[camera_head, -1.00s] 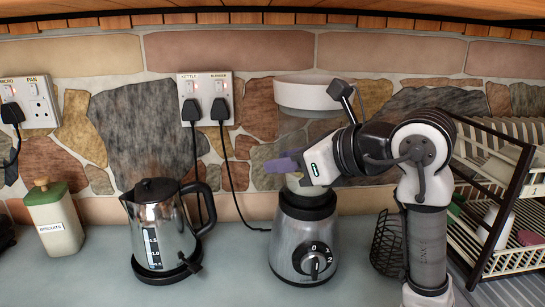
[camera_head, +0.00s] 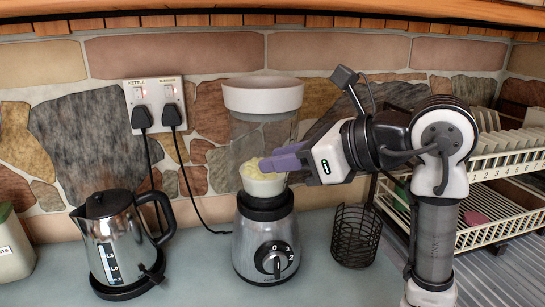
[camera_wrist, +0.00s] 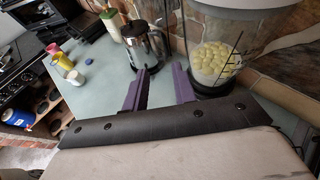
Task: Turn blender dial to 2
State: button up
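The blender (camera_head: 262,235) stands on the counter with a silver base, a clear jug with pale yellow chunks inside and a white lid. Its black dial (camera_head: 273,258) is on the front of the base, with 0 and 2 legible around it; the pointer's exact setting is hard to tell. My gripper (camera_head: 272,163) is in front of the jug, above the dial, with its purple fingers pointing left. In the wrist view my gripper (camera_wrist: 158,87) has its fingers apart with nothing between them. The jug (camera_wrist: 215,65) shows right of the fingers; the dial is hidden there.
A steel kettle (camera_head: 122,245) stands left of the blender. A black wire basket (camera_head: 356,236) and a dish rack (camera_head: 500,190) stand to the right. Cables hang from a wall socket (camera_head: 155,104). Counter between kettle and blender is mostly clear.

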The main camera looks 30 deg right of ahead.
aim_at(275, 261)
jog(key=k+j, duration=0.3)
jog(key=k, duration=0.15)
jog(key=k+j, duration=0.3)
jog(key=k, duration=0.15)
